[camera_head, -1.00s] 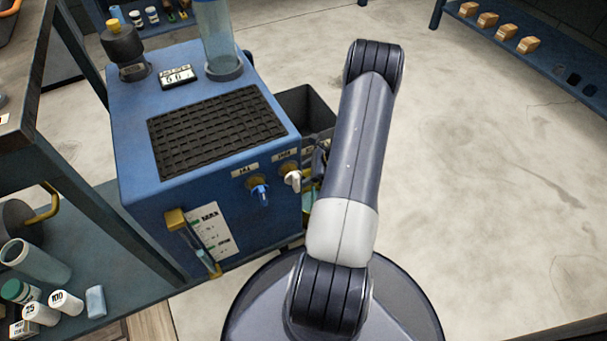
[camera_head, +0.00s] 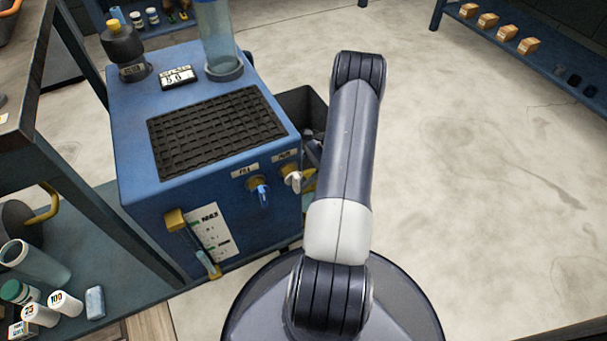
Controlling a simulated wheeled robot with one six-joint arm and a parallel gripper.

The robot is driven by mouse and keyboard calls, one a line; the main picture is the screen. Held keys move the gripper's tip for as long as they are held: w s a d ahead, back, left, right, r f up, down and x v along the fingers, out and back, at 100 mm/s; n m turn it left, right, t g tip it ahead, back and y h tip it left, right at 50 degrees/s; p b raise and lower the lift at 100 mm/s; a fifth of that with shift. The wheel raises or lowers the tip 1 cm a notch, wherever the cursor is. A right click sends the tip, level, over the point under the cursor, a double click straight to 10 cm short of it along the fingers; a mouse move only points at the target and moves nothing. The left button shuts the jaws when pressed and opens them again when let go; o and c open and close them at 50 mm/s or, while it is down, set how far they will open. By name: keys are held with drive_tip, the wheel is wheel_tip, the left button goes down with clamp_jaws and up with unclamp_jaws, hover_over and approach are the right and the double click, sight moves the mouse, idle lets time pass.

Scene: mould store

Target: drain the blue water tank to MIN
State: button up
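The blue water tank (camera_head: 130,199) stands left of centre, with a black grate (camera_head: 218,131) on top. Its front has a blue-handled valve (camera_head: 261,193) on the left and a white-handled valve (camera_head: 292,180) to the right, both on brass fittings with small labels above. A sight gauge (camera_head: 197,248) with a brass top fitting runs down the front left beside a white scale plate (camera_head: 210,229); I cannot read the level surely. My arm rises at the tank's right. My gripper is not clearly visible; the arm hides the area right of the white valve.
A small display (camera_head: 178,77) and a clear column (camera_head: 216,38) sit on the tank. A dark open bin (camera_head: 303,108) stands behind its right side. A shelf (camera_head: 110,295) at lower left holds bottles and tubes. A blue rack (camera_head: 560,75) with tan blocks is upper right. Floor between is clear.

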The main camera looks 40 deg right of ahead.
idle(0.4)
drive_tip(key=o, duration=1)
drive_tip(key=p+v, duration=0.3)
drive_tip(key=v, duration=0.7)
drive_tip(key=shift+d+r, duration=0.25)
drive_tip(key=shift+d, duration=0.05)
drive_tip(key=shift+f, duration=0.1)
drive_tip(key=b+x, duration=0.3)
drive_tip(key=x, duration=0.7)
drive_tip(key=shift+a+f, duration=0.2)
drive_tip(key=shift+a, duration=0.05)
